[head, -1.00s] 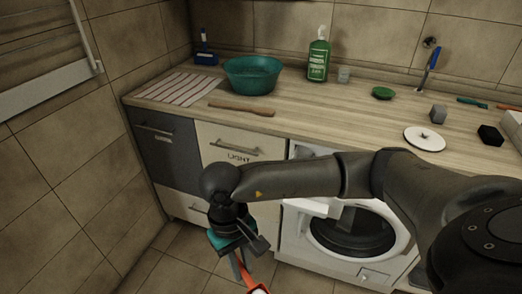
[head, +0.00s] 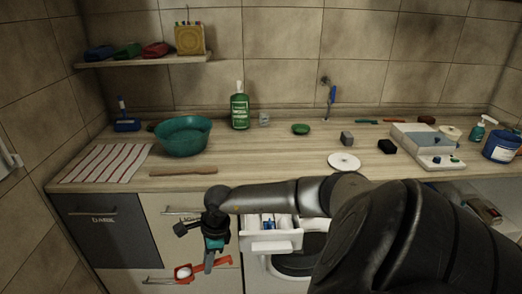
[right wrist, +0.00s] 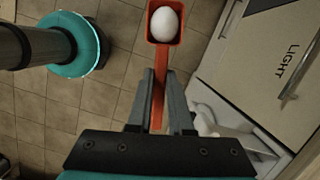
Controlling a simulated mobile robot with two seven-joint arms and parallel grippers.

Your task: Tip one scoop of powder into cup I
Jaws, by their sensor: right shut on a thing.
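My right gripper (head: 209,262) is shut on the handle of an orange-red scoop (head: 215,267). The scoop is held in front of the cabinets, left of and below the open drawer. The right wrist view shows the gripper (right wrist: 160,82) on the handle and a rounded white heap of powder (right wrist: 165,23) in the scoop's bowl (right wrist: 150,38). The washing machine's white drawer (head: 272,243) is pulled out, with a blue part (head: 268,225) and white parts inside. I cannot make out a mark I, so I cannot tell which part is cup I. My left gripper is not in view.
The wooden counter (head: 240,170) holds a teal basin (head: 183,136), a green bottle (head: 240,110), a wooden stick (head: 183,171) and a white disc (head: 344,162). Drawer handles (head: 182,212) jut from the cabinets near the scoop. My right arm covers part of the machine.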

